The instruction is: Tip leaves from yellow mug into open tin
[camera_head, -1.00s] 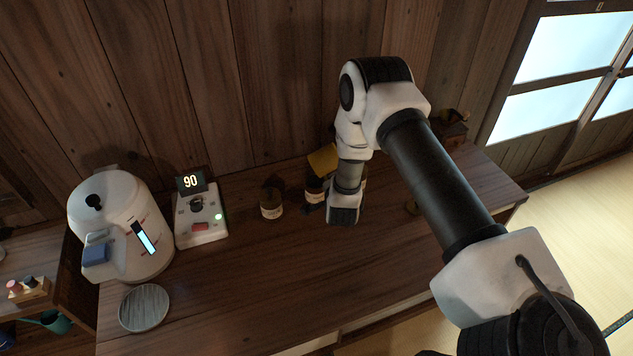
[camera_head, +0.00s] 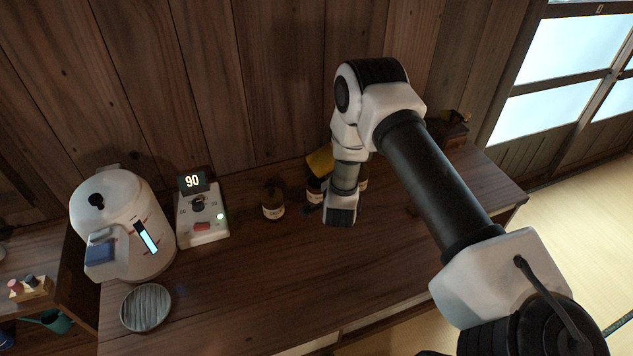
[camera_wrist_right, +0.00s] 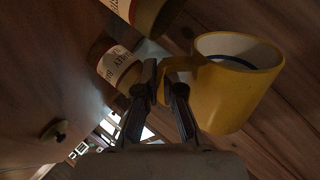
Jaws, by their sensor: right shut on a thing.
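The yellow mug (camera_head: 320,161) is held above the back of the counter, partly behind my right arm. In the right wrist view the mug (camera_wrist_right: 235,98) shows a pale inside with a dark blue band; no leaves can be made out. My right gripper (camera_wrist_right: 164,82) is shut on the mug's handle. A labelled dark tin (camera_head: 272,204) stands left of the mug. Another tin (camera_head: 314,188) stands just below the mug, and a third (camera_head: 364,184) is mostly hidden by my arm. Which tin is open is unclear. Two labelled tins show in the wrist view, close to the gripper. My left gripper is out of view.
A white kettle (camera_head: 121,228), a control box reading 90 (camera_head: 204,222) and a round grey dish (camera_head: 146,307) stand at the left. A small wooden box (camera_head: 452,133) stands at the back right. The front middle of the counter (camera_head: 290,275) is clear.

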